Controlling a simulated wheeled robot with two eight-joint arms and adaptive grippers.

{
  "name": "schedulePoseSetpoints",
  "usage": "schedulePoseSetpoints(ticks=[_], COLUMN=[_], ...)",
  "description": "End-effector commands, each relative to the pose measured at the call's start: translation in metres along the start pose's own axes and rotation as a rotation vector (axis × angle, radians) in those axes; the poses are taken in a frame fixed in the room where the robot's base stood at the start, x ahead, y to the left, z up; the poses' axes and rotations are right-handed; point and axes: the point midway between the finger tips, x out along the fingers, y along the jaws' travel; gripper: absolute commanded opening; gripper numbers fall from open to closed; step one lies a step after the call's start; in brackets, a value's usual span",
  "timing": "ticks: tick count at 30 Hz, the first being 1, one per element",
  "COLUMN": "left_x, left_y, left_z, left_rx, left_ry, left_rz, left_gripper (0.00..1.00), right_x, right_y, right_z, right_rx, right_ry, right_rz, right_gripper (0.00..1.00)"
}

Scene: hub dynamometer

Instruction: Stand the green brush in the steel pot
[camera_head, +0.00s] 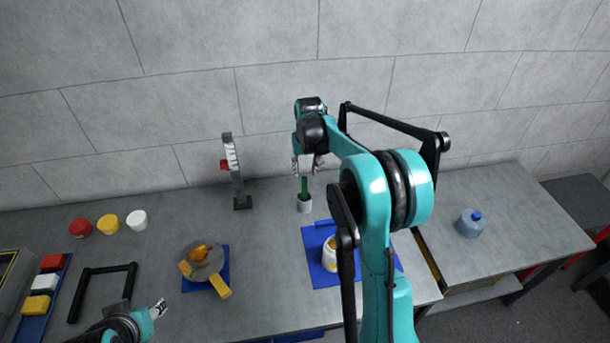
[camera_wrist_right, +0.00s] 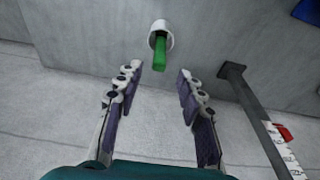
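The green brush (camera_head: 304,186) stands in the small light-grey steel pot (camera_head: 304,206) towards the back of the table. In the right wrist view the green brush (camera_wrist_right: 160,50) sticks out of the mouth of the pot (camera_wrist_right: 162,27) towards me. My right gripper (camera_head: 306,164) is above the brush in the head view. In the right wrist view its two fingers (camera_wrist_right: 162,86) are wide apart, with nothing between the tips, and the brush lies beyond them. My left gripper (camera_head: 157,309) is low at the left, away from the pot; its finger opening is not clear.
A dark post with a white scale and red marker (camera_head: 232,165) stands left of the pot. A blue mat (camera_head: 315,245) with a white jar (camera_head: 330,255) lies in front. A pan (camera_head: 207,262) and several coloured cups and blocks are at left.

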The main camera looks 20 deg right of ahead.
Motion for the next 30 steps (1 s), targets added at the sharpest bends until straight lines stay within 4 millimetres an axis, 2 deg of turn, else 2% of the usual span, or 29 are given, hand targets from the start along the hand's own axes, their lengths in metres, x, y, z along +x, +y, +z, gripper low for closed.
schedulePoseSetpoints(ticks=[5,8,11,15,21,25,30], left_x=[-0.002,-0.002,-0.002,-0.002,-0.002,-0.002,-0.002], left_y=[0.000,0.000,0.000,0.000,0.000,0.000,0.000], left_z=[-0.001,-0.001,-0.001,-0.001,-0.001,-0.001,-0.001], left_rx=[0.000,0.000,0.000,0.000,0.000,0.000,0.000], left_ry=[0.000,0.000,0.000,0.000,0.000,0.000,0.000], left_rz=[0.000,0.000,0.000,0.000,0.000,0.000,0.000], left_gripper=[0.40,0.40,0.40,0.40,0.40,0.40,0.40], right_x=[-0.018,-0.036,-0.064,-0.100,-0.130,-0.136,-0.128], right_y=[-0.003,-0.010,-0.021,-0.036,-0.051,-0.056,-0.060], right_z=[0.004,0.018,0.043,0.089,0.161,0.210,0.264], right_rx=[-0.005,-0.020,-0.043,-0.082,-0.135,-0.169,-0.207], right_ry=[0.008,0.031,0.071,0.141,0.240,0.304,0.378], right_rz=[-0.001,-0.005,-0.011,-0.023,-0.043,-0.059,-0.079], right_gripper=[0.38,0.38,0.38,0.38,0.38,0.38,0.38])
